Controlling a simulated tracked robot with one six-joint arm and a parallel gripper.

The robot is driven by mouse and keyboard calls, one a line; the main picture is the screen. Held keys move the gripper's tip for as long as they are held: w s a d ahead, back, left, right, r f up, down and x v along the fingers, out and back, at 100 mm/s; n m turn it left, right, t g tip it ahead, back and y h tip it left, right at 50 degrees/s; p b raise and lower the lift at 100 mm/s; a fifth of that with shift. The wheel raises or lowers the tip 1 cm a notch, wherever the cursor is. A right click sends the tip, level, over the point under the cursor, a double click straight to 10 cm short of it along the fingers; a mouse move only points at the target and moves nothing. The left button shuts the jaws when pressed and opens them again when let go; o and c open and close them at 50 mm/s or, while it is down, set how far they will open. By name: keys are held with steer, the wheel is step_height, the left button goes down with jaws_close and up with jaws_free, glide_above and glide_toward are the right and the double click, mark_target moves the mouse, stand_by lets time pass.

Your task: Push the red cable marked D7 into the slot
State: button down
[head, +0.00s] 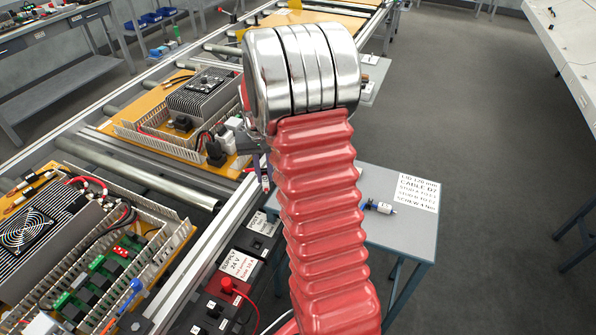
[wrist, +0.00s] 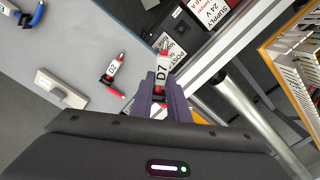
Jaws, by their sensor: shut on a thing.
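The red cable with a white D7 label (wrist: 161,66) is between the purple fingers of my gripper (wrist: 160,88) in the wrist view. The fingers are shut on it, and a red end shows beyond them. In the head view my red-sleeved arm hides most of the gripper; a small purple part (head: 264,170) shows beside the rail. The slotted wiring duct (head: 165,150) runs around the orange panel at the left of the arm. In the wrist view, slotted duct wall (wrist: 292,88) is at the far right, apart from the cable. I cannot tell which slot is meant.
A second red-ended labelled piece (wrist: 113,70) and a grey bar (wrist: 78,92) lie on the grey table. A black 24 V supply box (head: 240,262) stands beside the metal rail (head: 208,248).

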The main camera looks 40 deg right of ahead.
steer(key=w+a+r+n, duration=0.1)
steer(key=w+a+n, duration=0.2)
steer(key=a, duration=0.9)
steer(key=w+a+r+n, duration=0.1)
steer(key=w+a+n, duration=0.1)
steer(key=a, duration=1)
steer(key=shift+w+r+n, duration=0.25)
steer(key=shift+w+n, duration=0.15)
steer(key=shift+n, duration=0.5)
